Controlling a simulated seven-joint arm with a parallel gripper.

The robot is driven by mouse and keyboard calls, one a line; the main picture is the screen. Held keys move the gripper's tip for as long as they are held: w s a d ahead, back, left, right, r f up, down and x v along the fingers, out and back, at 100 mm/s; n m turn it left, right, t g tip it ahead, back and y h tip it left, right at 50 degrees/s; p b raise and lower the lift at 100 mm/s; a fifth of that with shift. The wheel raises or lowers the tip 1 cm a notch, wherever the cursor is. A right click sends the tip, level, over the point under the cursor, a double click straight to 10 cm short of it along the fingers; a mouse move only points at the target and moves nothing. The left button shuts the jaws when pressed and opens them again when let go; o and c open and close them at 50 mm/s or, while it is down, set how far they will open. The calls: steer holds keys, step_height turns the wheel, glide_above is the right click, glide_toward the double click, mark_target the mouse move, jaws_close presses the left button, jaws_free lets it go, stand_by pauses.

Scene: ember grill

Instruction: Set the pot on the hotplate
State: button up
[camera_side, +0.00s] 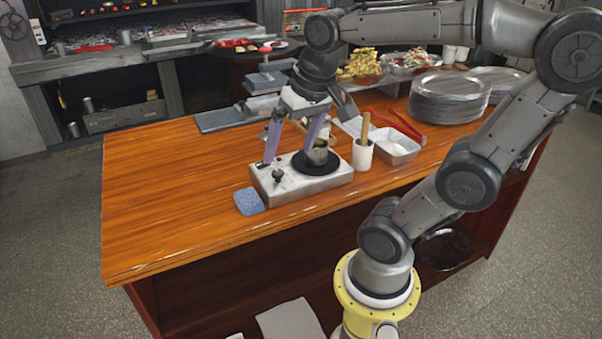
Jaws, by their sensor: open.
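The hotplate (325,185) is a low pale box near the front edge of the wooden counter, with a knob on its left and a round black burner. A small dark metal pot (320,155) appears upright on the burner, partly overlapped by one finger. My gripper (287,154) is open above the hotplate, pointing down. Its left purple finger is over the hotplate's left back side and its right finger is at the pot's upper left. I cannot tell whether that finger touches the pot.
A white cup with a wooden-handled tool (362,155) stands close right of the hotplate, beside a metal tray (398,152) and red tongs (395,124). A blue sponge (249,201) lies at the front left. Stacked plates (450,97) stand farther right. The counter's left is clear.

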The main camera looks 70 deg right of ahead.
steer(key=s+a+f+n+t+y, duration=0.1)
steer(key=s+a+f+n+t, duration=0.1)
steer(key=a+n, duration=0.4)
steer(key=shift+s+a+f+n, duration=0.15)
steer(key=shift+s+f+n, duration=0.3)
steer(key=shift+s, duration=0.4)
steer(key=shift+c, duration=0.3)
stand_by(0.9)
